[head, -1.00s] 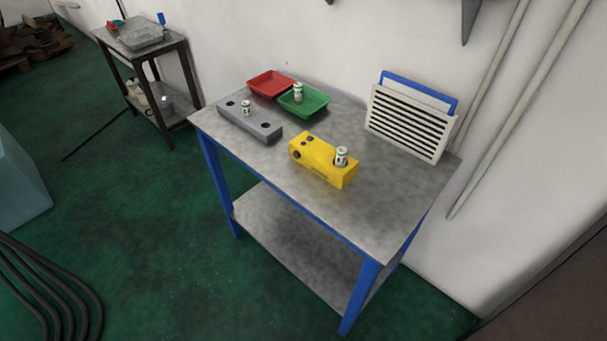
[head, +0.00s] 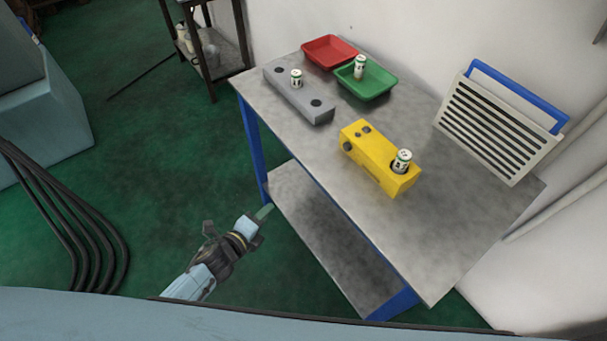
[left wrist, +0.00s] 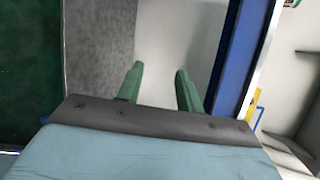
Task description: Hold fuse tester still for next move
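The yellow fuse tester (head: 378,160) stands on the table, with a white-and-green fuse (head: 402,160) upright in its socket at the right end. A grey block (head: 299,97) with a similar fuse (head: 296,78) in it stands to the left. A green tray (head: 366,82) holds another fuse (head: 360,66), and a red tray (head: 330,51) is beside it. My left gripper (head: 264,212) is in front of the table, below its top, apart from the tester. In the left wrist view its two green fingers (left wrist: 159,85) are apart with nothing between them. My right gripper is not in view.
The metal table (head: 440,240) has blue legs and a lower shelf (head: 310,225). A slatted white rack (head: 495,125) with a blue back stands at its right rear. The tabletop in front of the tester is clear. Black hoses (head: 75,225) lie at left.

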